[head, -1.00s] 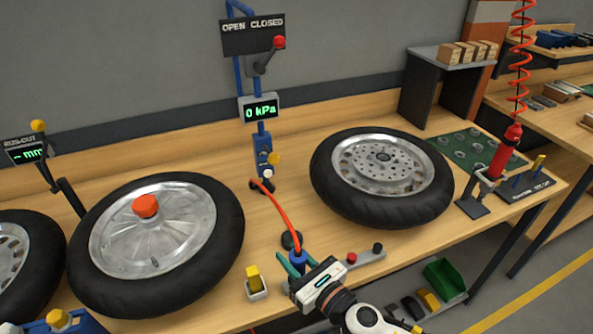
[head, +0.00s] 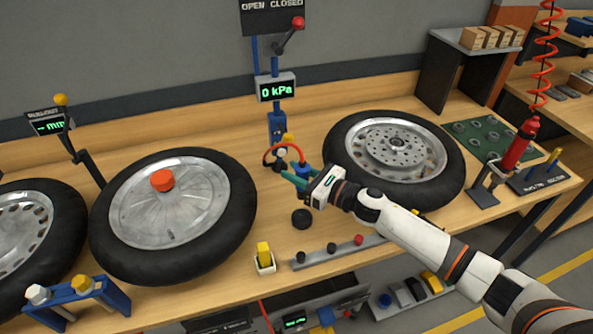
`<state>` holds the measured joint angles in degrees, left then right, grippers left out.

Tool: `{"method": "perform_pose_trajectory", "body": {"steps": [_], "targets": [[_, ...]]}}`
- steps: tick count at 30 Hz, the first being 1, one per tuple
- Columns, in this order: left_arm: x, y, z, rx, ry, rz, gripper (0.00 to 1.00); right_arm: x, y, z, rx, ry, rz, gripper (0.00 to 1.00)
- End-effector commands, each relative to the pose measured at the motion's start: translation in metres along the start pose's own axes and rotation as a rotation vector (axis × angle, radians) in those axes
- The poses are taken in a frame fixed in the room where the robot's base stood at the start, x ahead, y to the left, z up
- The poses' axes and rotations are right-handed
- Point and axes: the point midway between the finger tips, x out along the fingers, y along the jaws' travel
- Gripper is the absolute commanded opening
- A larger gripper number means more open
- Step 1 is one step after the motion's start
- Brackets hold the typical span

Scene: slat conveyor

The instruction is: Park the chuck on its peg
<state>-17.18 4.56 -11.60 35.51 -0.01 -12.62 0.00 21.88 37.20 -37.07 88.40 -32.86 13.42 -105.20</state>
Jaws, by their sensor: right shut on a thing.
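My right gripper (head: 299,180) is shut on the chuck (head: 303,169), a blue fitting on the end of a short red hose (head: 268,152). It holds the chuck just in front of the base of the blue post, above the bench. The hose loops from the post to the chuck. The fingers hide part of the chuck. I cannot make out the peg for certain; a pale knob (head: 281,152) and a yellow knob (head: 288,138) sit low on the post, close behind the chuck. My left gripper is not in view.
A gauge on the post reads 0 kPa (head: 276,87). One tyred wheel (head: 244,205) lies left of the post, another (head: 452,185) right, close behind my right arm. A black round piece (head: 302,218), a yellow-topped block (head: 264,258) and a knobbed strip (head: 325,254) lie in front.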

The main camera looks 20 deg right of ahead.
Motion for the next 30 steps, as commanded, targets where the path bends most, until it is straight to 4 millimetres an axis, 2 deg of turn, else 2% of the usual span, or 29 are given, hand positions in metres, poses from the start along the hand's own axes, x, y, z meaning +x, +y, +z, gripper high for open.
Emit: {"method": "perform_pose_trajectory", "body": {"steps": [1, 15, 21, 30], "targets": [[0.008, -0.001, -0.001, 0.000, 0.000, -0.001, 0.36, 0.000, 0.000, 0.009, 0.001, 0.001, 0.000, 0.00], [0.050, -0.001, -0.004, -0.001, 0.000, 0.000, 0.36, 0.000, 0.000, 0.053, 0.000, 0.002, 0.001, 0.00], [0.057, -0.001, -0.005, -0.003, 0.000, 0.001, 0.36, 0.000, 0.000, 0.060, -0.001, 0.001, 0.001, 0.00], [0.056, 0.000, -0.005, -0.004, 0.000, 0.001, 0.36, 0.000, 0.000, 0.059, 0.000, 0.001, 0.001, 0.00]]}}
